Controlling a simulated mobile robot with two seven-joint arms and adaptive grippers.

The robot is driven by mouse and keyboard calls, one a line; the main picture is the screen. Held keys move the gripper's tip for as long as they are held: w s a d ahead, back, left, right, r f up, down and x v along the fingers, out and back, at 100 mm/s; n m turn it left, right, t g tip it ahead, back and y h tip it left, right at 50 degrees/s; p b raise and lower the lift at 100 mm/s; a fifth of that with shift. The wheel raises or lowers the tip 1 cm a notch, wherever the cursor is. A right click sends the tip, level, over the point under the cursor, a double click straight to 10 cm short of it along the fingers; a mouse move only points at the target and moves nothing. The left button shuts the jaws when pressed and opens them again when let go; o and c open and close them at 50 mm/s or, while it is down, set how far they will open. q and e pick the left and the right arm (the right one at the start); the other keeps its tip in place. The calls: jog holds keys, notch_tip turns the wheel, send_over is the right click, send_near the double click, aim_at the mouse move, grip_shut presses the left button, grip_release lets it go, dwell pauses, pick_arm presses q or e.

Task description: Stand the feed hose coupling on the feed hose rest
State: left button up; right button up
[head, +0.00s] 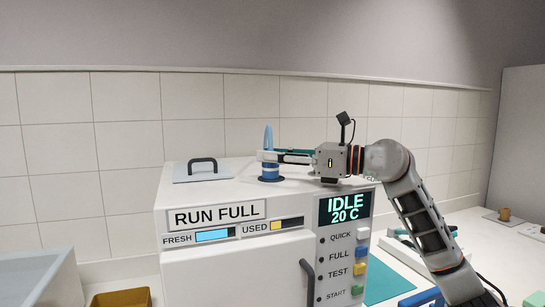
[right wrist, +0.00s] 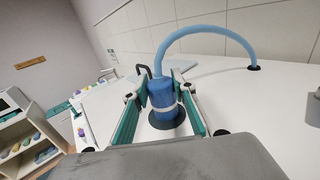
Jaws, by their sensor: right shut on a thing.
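The feed hose coupling (right wrist: 162,97) is a blue cylinder with a pale band, standing upright between the teal pads of my right gripper (right wrist: 160,82). In the head view the coupling (head: 269,170) shows below the fingers of my right gripper (head: 266,156), on top of the white machine. My right gripper is shut on the coupling. A dark round disc (right wrist: 167,122) lies directly beneath the coupling; I cannot tell whether they touch, or whether this disc is the feed hose rest. A light blue hose (right wrist: 205,31) arches from the coupling to a dark ring. My left gripper is not in view.
The white machine (head: 178,254) has a display, coloured buttons and a front door handle. A grey lid (head: 203,174) with a black handle sits left of the coupling. A yellow bin (head: 121,298) stands at lower left. A tiled wall (head: 125,165) is behind.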

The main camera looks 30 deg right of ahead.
jog(key=shift+f, duration=0.15)
jog(key=o, duration=1.2)
